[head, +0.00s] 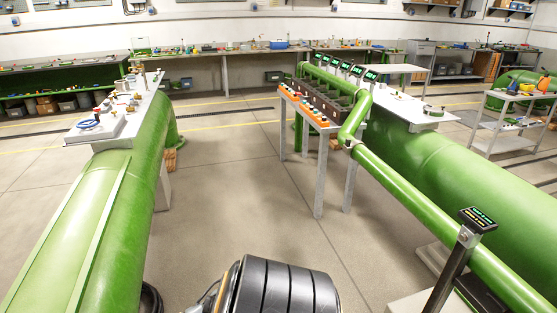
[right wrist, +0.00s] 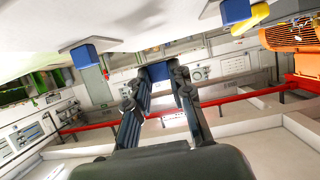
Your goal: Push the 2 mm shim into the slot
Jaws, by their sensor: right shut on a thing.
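In the right wrist view my right gripper (right wrist: 164,84) has its two dark fingers shut on a blue block (right wrist: 157,71). The block sits between the fingertips, close to the edge of a pale slab (right wrist: 140,25). I cannot tell from its visible face whether it is the 2 mm shim or a grip on it. Its far side is hidden, and no slot can be made out. Similar blue blocks show at the left (right wrist: 84,56) and the upper right (right wrist: 235,12). My left gripper is in neither view.
In the right wrist view an orange ribbed motor (right wrist: 290,45) stands at right and a red rail (right wrist: 190,107) runs across behind the fingers. In the head view, large green pipes (head: 455,140) flank open floor (head: 235,170). Workbenches (head: 190,57) line the back.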

